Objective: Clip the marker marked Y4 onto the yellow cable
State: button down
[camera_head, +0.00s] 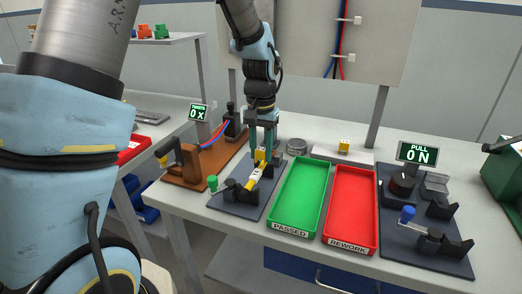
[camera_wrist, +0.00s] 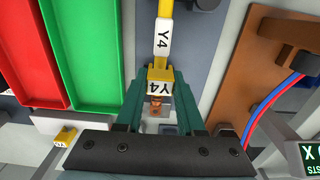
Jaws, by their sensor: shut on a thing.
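My gripper (camera_head: 264,148) is shut on a yellow marker (camera_wrist: 159,73) with a white face that reads Y4; its teal fingers (camera_wrist: 160,90) are on either side. The yellow cable (camera_wrist: 165,8) runs lengthwise under the gripper and carries a white sleeve (camera_wrist: 162,38) also reading Y4. Its copper end (camera_wrist: 156,103) shows just beyond the held marker. The marker is in line with the cable at this end; whether it is clipped around it or just above, I cannot tell. In the head view the cable's white sleeve (camera_head: 254,180) lies over a dark fixture (camera_head: 228,200).
Another yellow marker (camera_head: 343,146) sits on a white block behind the trays. A green PASSED tray (camera_head: 300,195) and red REWORK tray (camera_head: 351,205) lie right of the fixture. A brown board (camera_head: 182,170) with red and blue wires is left. A dark pull station (camera_head: 425,215) is far right.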

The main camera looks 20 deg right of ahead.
aim_at(261, 148)
jog(key=shift+f+b, duration=0.8)
jog(key=shift+f, duration=0.5)
jog(key=shift+c, duration=2.2)
grip_release()
jog(key=shift+r, duration=0.1)
notch_tip(261, 148, up, 11)
jog(key=shift+f+b, duration=0.1)
jog(key=shift+b, duration=0.8)
